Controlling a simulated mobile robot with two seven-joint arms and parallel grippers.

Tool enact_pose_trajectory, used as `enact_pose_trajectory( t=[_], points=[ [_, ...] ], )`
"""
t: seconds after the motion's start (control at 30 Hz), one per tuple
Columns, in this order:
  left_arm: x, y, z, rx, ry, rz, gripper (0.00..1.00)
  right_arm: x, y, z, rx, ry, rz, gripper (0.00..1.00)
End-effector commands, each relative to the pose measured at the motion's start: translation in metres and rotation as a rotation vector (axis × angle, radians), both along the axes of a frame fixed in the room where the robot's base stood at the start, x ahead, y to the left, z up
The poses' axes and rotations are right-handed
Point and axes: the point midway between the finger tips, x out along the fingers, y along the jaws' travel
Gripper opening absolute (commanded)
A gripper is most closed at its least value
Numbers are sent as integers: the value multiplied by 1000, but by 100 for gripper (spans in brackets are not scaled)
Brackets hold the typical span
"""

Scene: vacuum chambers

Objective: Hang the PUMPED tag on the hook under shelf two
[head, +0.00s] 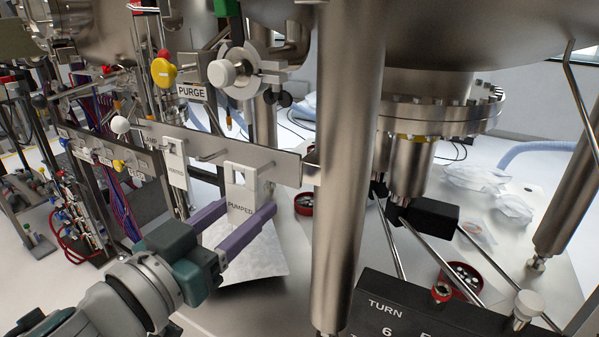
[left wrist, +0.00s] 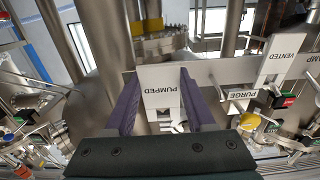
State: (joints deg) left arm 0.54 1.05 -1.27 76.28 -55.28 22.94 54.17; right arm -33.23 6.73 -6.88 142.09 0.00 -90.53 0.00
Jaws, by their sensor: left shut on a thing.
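The white PUMPED tag (head: 240,195) is upright in front of a steel plate (head: 290,166) that has pegs, with its cut-out near the top. In the left wrist view the PUMPED tag (left wrist: 158,85) lies between the two purple fingers. My left gripper (head: 249,206) is shut on the tag, one finger along each side. It also shows in the left wrist view (left wrist: 160,95). I cannot tell whether a peg still passes through the cut-out. My right gripper is not in view. I cannot make out shelf two or its hook.
A white VENTED tag (head: 175,165) hangs left of the PUMPED tag. A PURGE label (head: 192,92) and a yellow knob (head: 164,72) are above. A thick steel column (head: 345,180) stands close on the right. A black TURN block (head: 410,312) is at the lower right.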

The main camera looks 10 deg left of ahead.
Motion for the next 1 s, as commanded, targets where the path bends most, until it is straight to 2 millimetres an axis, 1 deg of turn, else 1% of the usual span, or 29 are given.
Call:
enact_pose_trajectory(
  t=[0.27,0.5,1.0],
  points=[
    [-3,1,0,0,1,0,15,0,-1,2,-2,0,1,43],
    [-22,8,1,1,2,1,15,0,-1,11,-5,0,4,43],
    [-62,22,0,0,1,0,15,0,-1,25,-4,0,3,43]
  ],
)
